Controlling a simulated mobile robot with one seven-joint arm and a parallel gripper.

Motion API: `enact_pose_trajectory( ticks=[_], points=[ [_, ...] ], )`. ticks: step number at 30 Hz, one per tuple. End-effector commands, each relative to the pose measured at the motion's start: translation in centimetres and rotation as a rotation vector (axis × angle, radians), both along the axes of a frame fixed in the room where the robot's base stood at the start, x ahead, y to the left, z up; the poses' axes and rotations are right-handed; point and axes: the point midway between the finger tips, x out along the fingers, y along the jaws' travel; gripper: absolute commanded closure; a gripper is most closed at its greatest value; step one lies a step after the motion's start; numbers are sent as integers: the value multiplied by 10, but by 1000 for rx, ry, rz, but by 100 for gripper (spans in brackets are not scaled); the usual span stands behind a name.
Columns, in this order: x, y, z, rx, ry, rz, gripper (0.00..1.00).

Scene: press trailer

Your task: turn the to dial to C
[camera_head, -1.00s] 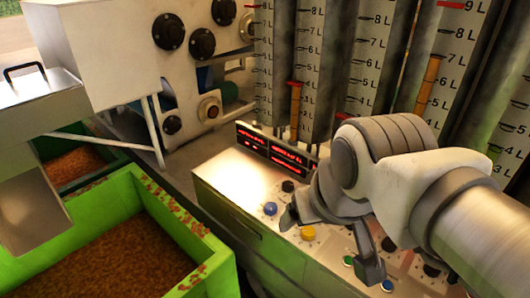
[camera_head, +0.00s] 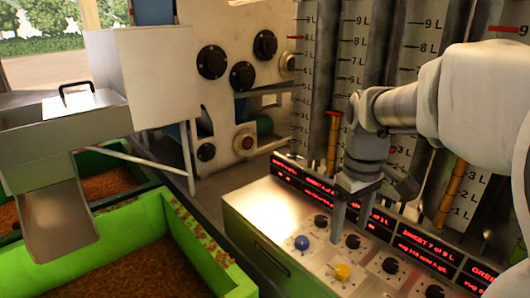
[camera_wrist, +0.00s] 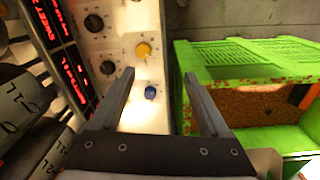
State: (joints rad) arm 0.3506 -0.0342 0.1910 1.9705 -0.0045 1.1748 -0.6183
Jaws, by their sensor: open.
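A pale control panel carries several black dials, one of them (camera_head: 352,241) just by my fingertips, plus a blue knob (camera_head: 302,242) and a yellow knob (camera_head: 342,272). The labels are too small to read, so I cannot tell which is the "to" dial. My gripper (camera_head: 350,222) points down over the panel, open and empty. In the wrist view, the blue knob (camera_wrist: 150,92) shows between my fingers (camera_wrist: 159,76), with the yellow knob (camera_wrist: 143,50) beyond. Two black dials, such as this one (camera_wrist: 107,67), lie left of them.
Red-lit displays (camera_head: 425,258) line the panel's back edge. Tall measuring tubes (camera_head: 350,60) stand behind it. A green crate (camera_head: 160,235) of brown grain and a metal chute (camera_head: 58,220) are at left. A white machine with black knobs (camera_head: 212,62) stands behind.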

Motion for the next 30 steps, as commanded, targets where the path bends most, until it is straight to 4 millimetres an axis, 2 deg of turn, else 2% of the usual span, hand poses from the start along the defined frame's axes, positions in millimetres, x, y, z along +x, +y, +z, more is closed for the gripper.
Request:
enact_pose_trajectory(
  ticks=[1,3,6,11,14,30],
  points=[
    [12,-9,0,4,12,37,21],
    [24,-18,-2,7,21,90,21],
    [35,-27,-4,11,27,141,21],
    [39,-31,-10,14,31,170,21],
    [39,-31,-22,14,32,170,21],
    [38,-30,-136,15,33,169,21]
  ],
)
